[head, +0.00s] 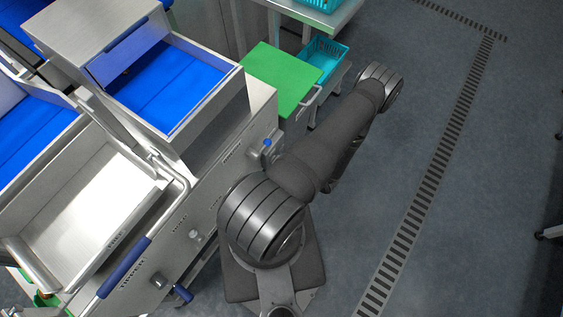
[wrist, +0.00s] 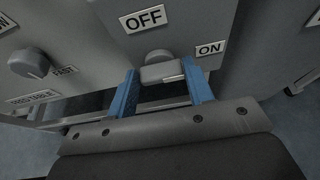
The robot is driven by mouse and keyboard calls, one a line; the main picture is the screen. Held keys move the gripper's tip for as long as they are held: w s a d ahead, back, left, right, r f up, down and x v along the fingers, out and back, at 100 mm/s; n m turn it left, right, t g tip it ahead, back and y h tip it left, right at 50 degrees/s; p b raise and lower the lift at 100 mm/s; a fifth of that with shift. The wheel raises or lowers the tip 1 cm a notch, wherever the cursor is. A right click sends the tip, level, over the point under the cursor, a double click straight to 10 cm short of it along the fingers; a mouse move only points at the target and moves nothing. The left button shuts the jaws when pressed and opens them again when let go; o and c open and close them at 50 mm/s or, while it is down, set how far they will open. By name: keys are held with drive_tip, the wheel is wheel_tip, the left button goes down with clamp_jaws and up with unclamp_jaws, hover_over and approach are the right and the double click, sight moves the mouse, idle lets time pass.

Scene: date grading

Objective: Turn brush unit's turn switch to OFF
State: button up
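The turn switch (wrist: 160,66) is a grey knob with a bar handle on a grey panel in the wrist view. The OFF label (wrist: 145,18) is above it and the ON label (wrist: 210,49) is to its right. The bar lies nearly level, with a pale mark at its right end, on the ON side. My gripper (wrist: 163,88) is open, with one blue finger on each side of the switch. In the head view my gripper cannot be made out behind my arm.
In the wrist view another round knob (wrist: 28,62) with a FAST label (wrist: 65,71) is at the left.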

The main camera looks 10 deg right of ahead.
idle(0.3)
drive_tip(key=shift+o, duration=0.2)
drive_tip(key=n, duration=0.1)
drive_tip(key=n+t+h, duration=0.1)
drive_tip(key=shift+s+a+n, duration=0.2)
drive_tip(key=shift+s+n, duration=0.05)
drive_tip(key=shift+n, duration=0.05)
drive_tip(key=n+t, duration=0.1)
drive_tip(key=n, duration=0.1)
drive_tip(key=n+t+h, duration=0.1)
drive_tip(key=n, duration=0.1)
drive_tip(key=f+n+t, duration=0.1)
drive_tip(key=n+t, duration=0.1)
drive_tip(key=shift+s+a+h, duration=0.3)
drive_tip(key=shift+h, duration=0.1)
drive_tip(key=shift+f+n+t, duration=0.2)
drive_tip(key=shift+n+t, duration=0.5)
drive_tip(key=shift+n, duration=1)
drive_tip(key=shift+c, duration=0.2)
